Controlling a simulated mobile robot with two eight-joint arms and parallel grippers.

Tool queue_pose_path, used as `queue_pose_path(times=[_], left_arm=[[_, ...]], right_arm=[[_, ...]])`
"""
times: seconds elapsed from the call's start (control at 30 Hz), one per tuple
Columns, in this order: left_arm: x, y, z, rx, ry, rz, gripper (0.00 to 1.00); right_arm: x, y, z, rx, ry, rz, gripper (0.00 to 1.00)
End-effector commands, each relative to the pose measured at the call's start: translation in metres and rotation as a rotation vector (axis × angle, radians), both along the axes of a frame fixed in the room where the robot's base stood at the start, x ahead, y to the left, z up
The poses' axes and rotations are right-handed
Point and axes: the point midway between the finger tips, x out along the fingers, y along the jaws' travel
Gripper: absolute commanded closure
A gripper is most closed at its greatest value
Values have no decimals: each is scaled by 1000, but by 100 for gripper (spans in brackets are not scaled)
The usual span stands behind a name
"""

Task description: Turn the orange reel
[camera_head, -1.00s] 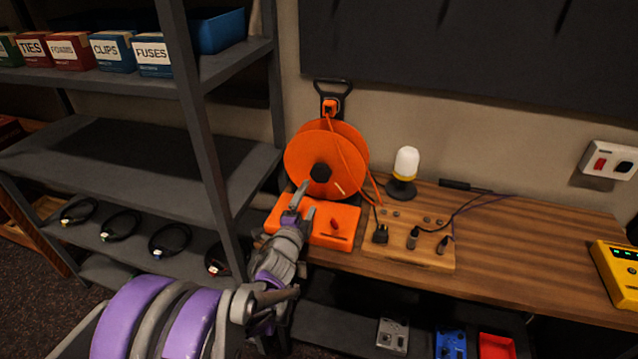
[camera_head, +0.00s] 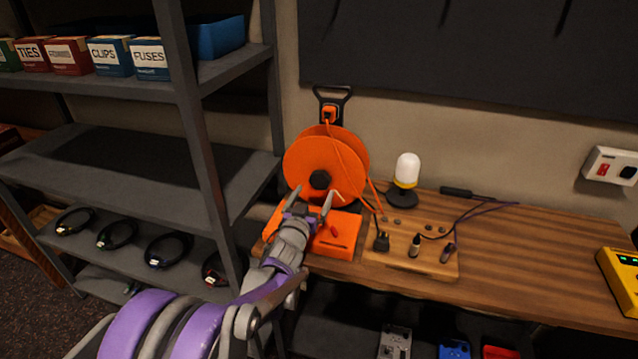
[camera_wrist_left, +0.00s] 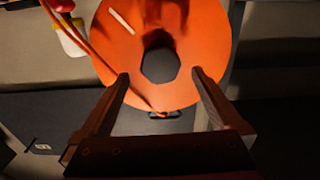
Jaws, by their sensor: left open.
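The orange reel (camera_head: 325,158) stands upright on its orange base (camera_head: 338,240) at the left end of the wooden desk. It has a black hub (camera_head: 320,180) in its middle and a pale mark low on its right side. My left gripper (camera_head: 310,196) is open and empty in front of the reel, just below the hub. In the left wrist view the open fingers (camera_wrist_left: 158,80) lie either side of the dark hub (camera_wrist_left: 160,66), with the orange disc (camera_wrist_left: 215,35) behind. I cannot tell whether they touch the disc. My right gripper is not in view.
An orange cable runs from the reel's top plug (camera_head: 328,113) down toward a wooden socket board (camera_head: 425,262). A white-and-yellow lamp (camera_head: 406,172) stands behind the board. A grey shelf (camera_head: 205,150) rises close on the left. The desk's right part is mostly clear.

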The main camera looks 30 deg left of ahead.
Motion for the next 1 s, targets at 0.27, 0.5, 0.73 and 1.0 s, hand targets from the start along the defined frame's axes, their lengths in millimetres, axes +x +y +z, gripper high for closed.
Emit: queue_pose_path(times=[0.27,0.5,0.73,1.0], left_arm=[[45,11,1,1,0,0,0],[56,14,0,2,0,1,0],[56,14,0,2,0,1,4],[56,14,0,2,0,1,52]], right_arm=[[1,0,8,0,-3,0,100],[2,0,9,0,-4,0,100],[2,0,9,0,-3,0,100],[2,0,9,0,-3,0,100]])
